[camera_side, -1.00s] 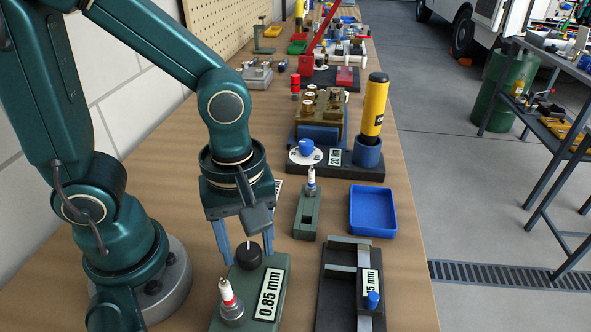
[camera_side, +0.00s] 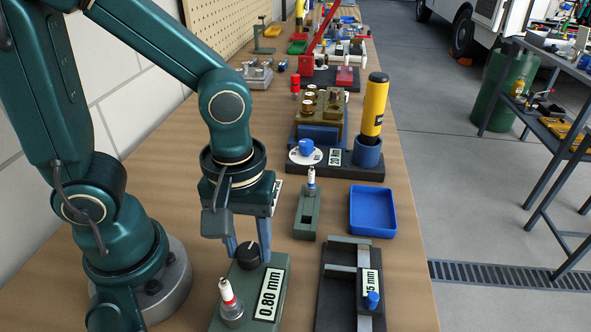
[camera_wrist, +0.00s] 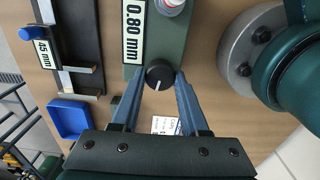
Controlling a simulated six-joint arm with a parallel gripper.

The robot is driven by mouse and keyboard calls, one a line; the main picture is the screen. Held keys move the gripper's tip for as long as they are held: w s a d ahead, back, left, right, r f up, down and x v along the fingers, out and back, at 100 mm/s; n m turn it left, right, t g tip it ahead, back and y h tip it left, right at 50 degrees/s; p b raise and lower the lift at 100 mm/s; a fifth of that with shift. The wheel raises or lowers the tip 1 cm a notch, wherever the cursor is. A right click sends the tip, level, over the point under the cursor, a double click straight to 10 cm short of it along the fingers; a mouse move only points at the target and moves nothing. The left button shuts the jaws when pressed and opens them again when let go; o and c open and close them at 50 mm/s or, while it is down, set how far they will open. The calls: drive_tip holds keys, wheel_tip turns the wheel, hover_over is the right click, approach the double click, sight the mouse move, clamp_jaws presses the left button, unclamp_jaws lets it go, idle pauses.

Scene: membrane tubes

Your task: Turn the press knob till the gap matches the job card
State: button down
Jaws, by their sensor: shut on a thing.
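The green press block (camera_side: 278,298) stands at the front of the bench, and its display (camera_side: 269,293) reads 0.80 mm; the wrist view display (camera_wrist: 133,32) reads the same. The black press knob (camera_side: 247,259) has a white pointer line and also shows in the wrist view (camera_wrist: 159,74). My gripper (camera_wrist: 160,78) is shut on the knob, one finger at each side. A red-and-white spark plug (camera_side: 228,294) stands upright at the press's near end. The white job card (camera_wrist: 165,125) lies between my fingers in the wrist view, partly hidden, its value unreadable.
A dark sliding gauge (camera_side: 339,290) with a partly hidden mm display lies right of the press. An empty blue tray (camera_side: 372,211) and a green holder with a spark plug (camera_side: 308,210) stand behind. Bare bench lies between them.

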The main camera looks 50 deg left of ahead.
sight(249, 250)
drive_tip(key=m, duration=0.4)
drive_tip(key=shift+m, duration=0.3)
idle(0.3)
drive_tip(key=shift+c, duration=2.1)
unclamp_jaws()
drive_tip(key=shift+r, duration=0.1)
drive_tip(key=shift+r, duration=2.5)
